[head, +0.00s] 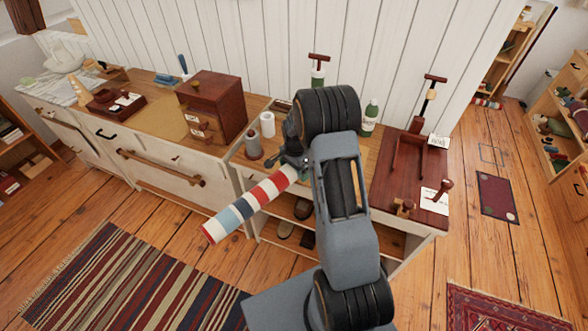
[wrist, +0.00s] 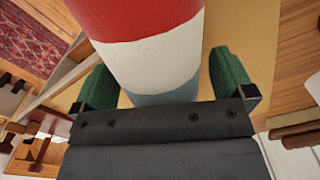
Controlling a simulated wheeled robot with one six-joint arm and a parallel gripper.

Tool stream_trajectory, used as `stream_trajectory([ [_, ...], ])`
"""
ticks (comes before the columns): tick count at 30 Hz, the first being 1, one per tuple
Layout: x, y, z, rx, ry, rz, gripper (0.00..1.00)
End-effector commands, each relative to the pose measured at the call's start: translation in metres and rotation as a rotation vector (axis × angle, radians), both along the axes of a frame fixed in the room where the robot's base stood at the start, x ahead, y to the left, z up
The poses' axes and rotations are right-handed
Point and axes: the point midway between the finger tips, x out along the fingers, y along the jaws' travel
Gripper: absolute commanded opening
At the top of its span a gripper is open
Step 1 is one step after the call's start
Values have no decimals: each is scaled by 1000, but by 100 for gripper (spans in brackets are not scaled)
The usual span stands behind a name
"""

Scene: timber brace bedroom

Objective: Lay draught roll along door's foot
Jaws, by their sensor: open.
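The draught roll (head: 250,203) is a thick cylinder with red, white, cream and blue bands. In the head view its near end reaches out past the front edge of the cabinet top, and its far end is by my gripper (head: 293,158). In the wrist view the roll (wrist: 150,55) lies between the two green fingers of my gripper (wrist: 163,82), which is open. The fingers stand on either side of it; whether they touch it I cannot tell. The door cannot be made out for certain. A small striped thing (head: 487,103) lies on the floor by the opening at the upper right.
Wooden stands occupy the red-brown top (head: 385,190) at right. Rugs (head: 115,275) lie on the floor; bare boards show at right.

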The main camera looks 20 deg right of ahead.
Motion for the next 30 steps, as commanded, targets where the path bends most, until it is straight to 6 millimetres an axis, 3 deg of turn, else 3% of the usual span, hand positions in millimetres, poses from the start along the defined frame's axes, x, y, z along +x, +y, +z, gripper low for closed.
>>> stream_trajectory([
  [8,0,0,-2,0,0,0,99],
  [30,0,0,-1,0,0,1,28],
])
